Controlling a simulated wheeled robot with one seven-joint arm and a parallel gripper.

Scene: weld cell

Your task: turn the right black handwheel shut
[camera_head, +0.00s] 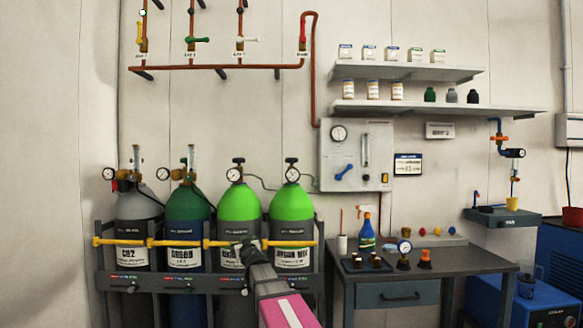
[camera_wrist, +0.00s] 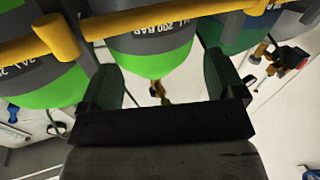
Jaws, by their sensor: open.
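The right black handwheel (camera_head: 292,160) sits on top of the rightmost light-green gas cylinder (camera_head: 291,200), above a round gauge. A similar black handwheel (camera_head: 238,160) tops the light-green cylinder to its left. My gripper (camera_head: 246,247) is in front of that left light-green cylinder, near the yellow bar and well below both handwheels. In the wrist view, which looks upside down, my gripper (camera_wrist: 163,65) is open and empty, with a light-green cylinder (camera_wrist: 150,63) and its brass valve beyond the fingers. The right handwheel is not clearly discernible there.
A yellow bar (camera_head: 180,243) runs across the cylinders in their rack. A dark green cylinder (camera_head: 187,202) and a grey one stand left. A workbench (camera_head: 440,262) with small parts and a spray bottle stands right. A gauge panel (camera_head: 355,155) hangs on the wall.

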